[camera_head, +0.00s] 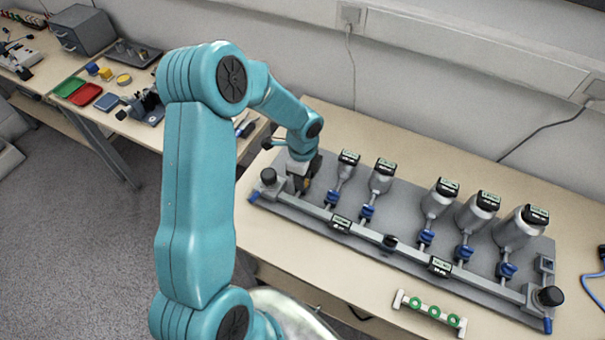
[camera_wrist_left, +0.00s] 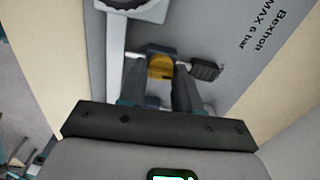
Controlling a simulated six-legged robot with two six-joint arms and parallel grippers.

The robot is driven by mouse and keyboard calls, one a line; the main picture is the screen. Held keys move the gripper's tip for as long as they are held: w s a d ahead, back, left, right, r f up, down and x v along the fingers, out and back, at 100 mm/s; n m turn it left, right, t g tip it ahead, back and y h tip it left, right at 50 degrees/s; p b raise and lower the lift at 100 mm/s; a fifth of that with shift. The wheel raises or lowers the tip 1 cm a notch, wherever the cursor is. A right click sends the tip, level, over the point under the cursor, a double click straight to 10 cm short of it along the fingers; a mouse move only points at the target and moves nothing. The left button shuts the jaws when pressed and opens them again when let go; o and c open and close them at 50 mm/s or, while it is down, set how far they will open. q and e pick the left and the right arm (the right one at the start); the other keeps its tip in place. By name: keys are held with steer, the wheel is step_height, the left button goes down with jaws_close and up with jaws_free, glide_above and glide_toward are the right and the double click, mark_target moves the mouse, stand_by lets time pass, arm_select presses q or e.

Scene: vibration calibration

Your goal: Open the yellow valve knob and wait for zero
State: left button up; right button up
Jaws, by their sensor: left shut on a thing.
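The yellow valve knob (camera_wrist_left: 160,67) shows in the left wrist view between the two fingers of my left gripper (camera_wrist_left: 158,80), which is shut on it. In the head view my left gripper (camera_head: 302,178) is at the left end of the grey manifold board (camera_head: 400,262), and the knob is mostly hidden by the gripper. Several silver cylinders with small displays, such as this one (camera_head: 517,228), stand along the board. Pipe displays (camera_head: 341,223) sit on the front pipe; their readings are too small to tell. My right gripper is not in view.
A rack with green rings (camera_head: 430,311) lies on the table in front of the board. A blue cable (camera_head: 592,285) is at the right edge. A second table (camera_head: 140,125) at the left holds red and green trays. The table's front left is bare.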

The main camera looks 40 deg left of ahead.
arm_select(q)
steer(key=shift+m, duration=0.4)
steer(key=o, duration=1.1)
steer(key=shift+c, duration=0.2)
step_height(320, 180, up, 16)
steer(key=shift+r, duration=0.2)
step_height(320, 180, up, 10)
steer(key=p, duration=1)
